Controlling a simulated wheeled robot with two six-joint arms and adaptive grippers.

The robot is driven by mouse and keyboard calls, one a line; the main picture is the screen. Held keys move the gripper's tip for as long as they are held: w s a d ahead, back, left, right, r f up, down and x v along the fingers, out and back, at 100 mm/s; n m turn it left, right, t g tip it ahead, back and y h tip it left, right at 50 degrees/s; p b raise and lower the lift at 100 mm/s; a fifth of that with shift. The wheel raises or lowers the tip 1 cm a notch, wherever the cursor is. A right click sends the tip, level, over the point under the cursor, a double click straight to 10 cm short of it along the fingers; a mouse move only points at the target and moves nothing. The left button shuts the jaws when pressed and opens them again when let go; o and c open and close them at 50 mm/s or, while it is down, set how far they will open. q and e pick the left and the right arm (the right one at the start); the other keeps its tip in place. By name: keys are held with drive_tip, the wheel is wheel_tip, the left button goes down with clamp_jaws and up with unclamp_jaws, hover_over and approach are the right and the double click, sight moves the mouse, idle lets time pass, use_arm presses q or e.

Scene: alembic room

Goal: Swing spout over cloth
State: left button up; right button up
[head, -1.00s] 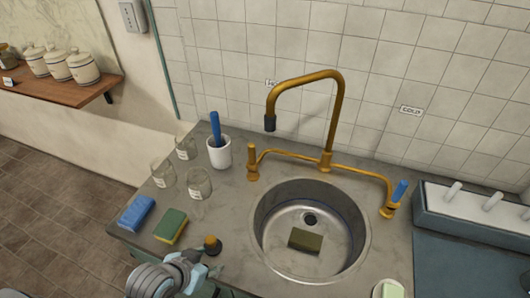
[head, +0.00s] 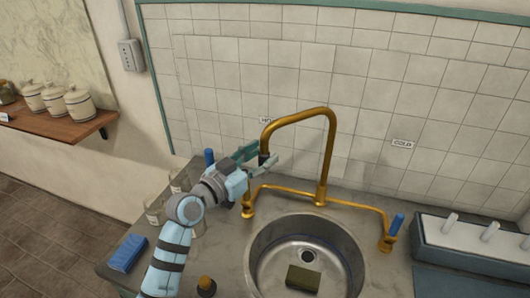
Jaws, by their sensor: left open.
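The brass tap's spout (head: 331,150) arches up from the bridge behind the sink and bends left, its dark tip hanging left of the bowl. My left gripper (head: 264,156) is open at this tip, its fingers on either side; I cannot tell whether they touch it. A blue folded cloth (head: 128,253) lies on the counter at the left. A dark olive-brown block (head: 303,278) lies in the steel sink (head: 345,255); I cannot tell whether it is cloth or sponge. My right gripper is out of view.
Glass jars (head: 156,214) stand left of my arm, which partly hides them. A blue-handled tap lever (head: 395,226) is at the right, beside a rack with white pegs (head: 470,245). A dark-capped bottle (head: 206,287) stands at the front. The tiled wall is close behind the tap.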

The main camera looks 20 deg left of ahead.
use_arm(q)
drive_tip(key=shift+x, duration=0.9)
clamp_jaws()
